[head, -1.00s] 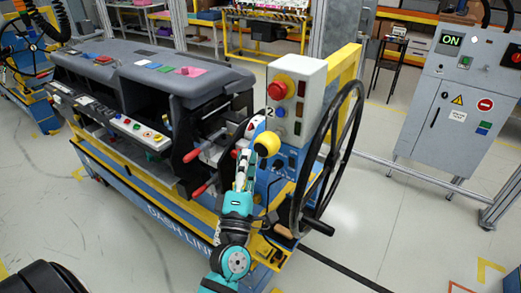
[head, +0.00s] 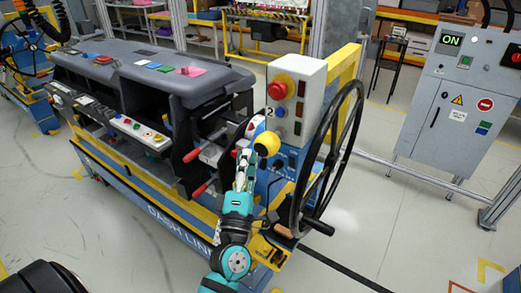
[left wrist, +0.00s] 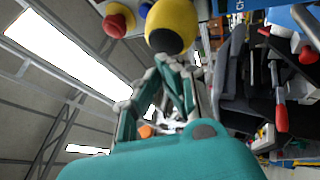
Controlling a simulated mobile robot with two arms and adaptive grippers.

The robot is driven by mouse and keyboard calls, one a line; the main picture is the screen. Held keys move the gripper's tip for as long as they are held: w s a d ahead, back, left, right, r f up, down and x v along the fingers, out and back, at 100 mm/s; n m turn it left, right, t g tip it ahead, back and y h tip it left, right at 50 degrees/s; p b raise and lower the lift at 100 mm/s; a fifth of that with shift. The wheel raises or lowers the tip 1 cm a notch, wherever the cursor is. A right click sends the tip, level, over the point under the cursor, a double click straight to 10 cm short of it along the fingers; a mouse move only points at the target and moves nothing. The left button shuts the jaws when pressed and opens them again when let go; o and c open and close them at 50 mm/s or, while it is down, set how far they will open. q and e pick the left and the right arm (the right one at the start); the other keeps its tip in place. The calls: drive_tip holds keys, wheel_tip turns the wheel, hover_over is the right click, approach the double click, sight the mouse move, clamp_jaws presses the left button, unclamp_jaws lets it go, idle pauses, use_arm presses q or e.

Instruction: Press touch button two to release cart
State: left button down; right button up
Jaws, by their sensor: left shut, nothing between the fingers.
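A pale control box (head: 299,88) stands on the cart by the large black wheel. A figure 2 is marked on its left side, near a blue button (head: 280,112). A large red mushroom button (head: 278,91) is above it. A yellow ball (head: 267,144) sits just below. My left gripper (head: 245,158) is shut and empty, pointing up, just left of and below the ball. In the left wrist view its fingers (left wrist: 162,64) are close together beneath the yellow ball (left wrist: 173,24), with the red button (left wrist: 118,18) beyond. It does not visibly touch a button. My right gripper is out of view.
The black handwheel (head: 322,150) stands close to the right of my left arm. Red-handled levers (head: 192,155) stick out to the left, beside the grey dashboard (head: 150,75). A grey cabinet (head: 455,100) is at the right.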

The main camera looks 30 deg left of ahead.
use_arm(q)
drive_tip(key=shift+w, duration=0.15)
drive_tip(key=shift+w, duration=0.25)
drive_tip(key=shift+w+d, duration=0.1)
drive_tip(key=shift+w, duration=0.35)
idle(0.6)
drive_tip(key=shift+s, duration=0.9)
drive_tip(key=s, duration=0.5)
drive_tip(key=shift+a, duration=0.25)
